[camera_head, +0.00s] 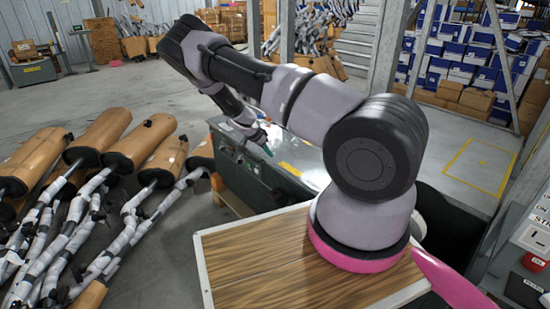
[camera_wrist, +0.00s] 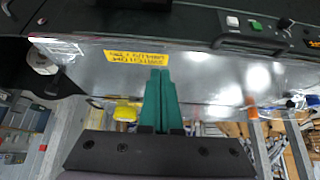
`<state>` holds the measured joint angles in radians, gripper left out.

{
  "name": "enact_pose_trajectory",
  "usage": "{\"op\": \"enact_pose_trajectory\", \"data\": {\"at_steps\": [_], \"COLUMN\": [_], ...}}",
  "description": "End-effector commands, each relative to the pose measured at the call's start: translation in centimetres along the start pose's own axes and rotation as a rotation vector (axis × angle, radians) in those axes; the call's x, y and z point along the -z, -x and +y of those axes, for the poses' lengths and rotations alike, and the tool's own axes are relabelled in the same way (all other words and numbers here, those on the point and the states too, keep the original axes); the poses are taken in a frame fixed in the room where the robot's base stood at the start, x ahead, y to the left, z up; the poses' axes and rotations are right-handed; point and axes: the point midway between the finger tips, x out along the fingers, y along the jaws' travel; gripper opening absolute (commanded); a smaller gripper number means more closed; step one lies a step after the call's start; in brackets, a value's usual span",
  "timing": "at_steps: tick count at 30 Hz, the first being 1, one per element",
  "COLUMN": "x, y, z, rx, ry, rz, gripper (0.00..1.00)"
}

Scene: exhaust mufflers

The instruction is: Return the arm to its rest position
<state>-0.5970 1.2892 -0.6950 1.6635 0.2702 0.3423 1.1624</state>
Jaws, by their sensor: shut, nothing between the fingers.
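My arm rises from a pink-ringed base on a wood-topped surface (camera_head: 280,265), bends up and left, then reaches down behind its own upper links. My gripper (camera_head: 267,148) shows small at the far end, over the dark green machine (camera_head: 285,187). In the wrist view its two green fingers (camera_wrist: 159,88) are pressed together with nothing between them. Ahead of them is a shiny metal surface with a yellow label (camera_wrist: 150,55) and a dark control panel with a green button (camera_wrist: 232,21). I cannot tell the exact gap between fingertips and metal.
Brown mufflers (camera_head: 145,135) with wrapped pipes lie piled at the left. Blue and white boxes (camera_head: 465,50) and cartons (camera_head: 465,97) stand at the back right. A grey post (camera_head: 388,45) rises behind my arm. Open floor lies at the back left and around the yellow floor marking (camera_head: 478,165).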

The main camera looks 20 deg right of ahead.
Motion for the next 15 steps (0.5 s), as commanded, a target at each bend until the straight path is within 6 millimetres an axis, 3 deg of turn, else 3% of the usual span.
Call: {"op": "enact_pose_trajectory", "data": {"at_steps": [6,15], "x": [-0.8,-0.6], "y": [3.2,4.8], "z": [-0.1,0.1], "rx": [0.001,0.000], "ry": [0.001,-0.005], "rz": [0.000,-0.017], "gripper": [0.00,0.00]}}
